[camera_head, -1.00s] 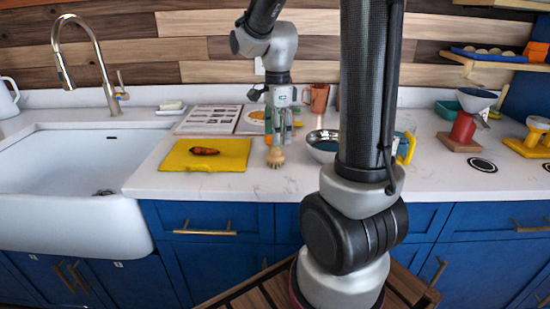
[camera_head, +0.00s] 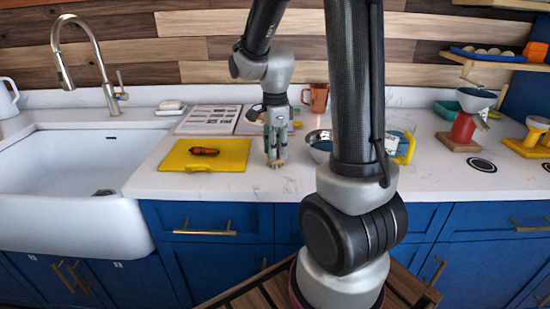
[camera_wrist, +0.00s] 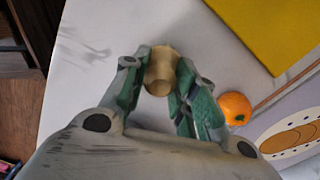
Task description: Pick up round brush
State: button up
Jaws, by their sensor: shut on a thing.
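The round brush (camera_head: 275,163) is a small tan wooden piece with bristles low at the counter's front, right of the yellow board. My gripper (camera_head: 275,154) points straight down over it, with its fingers on either side of the brush. In the wrist view the round wooden top of the brush (camera_wrist: 161,70) sits between the two green-grey fingertips (camera_wrist: 158,80), which are shut on it. The gripper hides part of the brush in the head view. I cannot tell whether the bristles touch the counter.
A yellow board (camera_head: 228,154) with a dark red vegetable (camera_head: 204,151) lies left of my gripper. An orange fruit (camera_wrist: 235,108) is close to the fingers in the wrist view. A blue-lined bowl (camera_head: 318,144) stands right; an orange mug (camera_head: 317,97) stands behind.

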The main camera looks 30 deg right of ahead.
notch_tip(320, 180, up, 10)
jog(key=shift+r, duration=0.1)
jog(key=o, duration=0.5)
jog(key=shift+c, duration=0.2)
jog(key=c, duration=0.4)
jog(key=shift+a, duration=0.15)
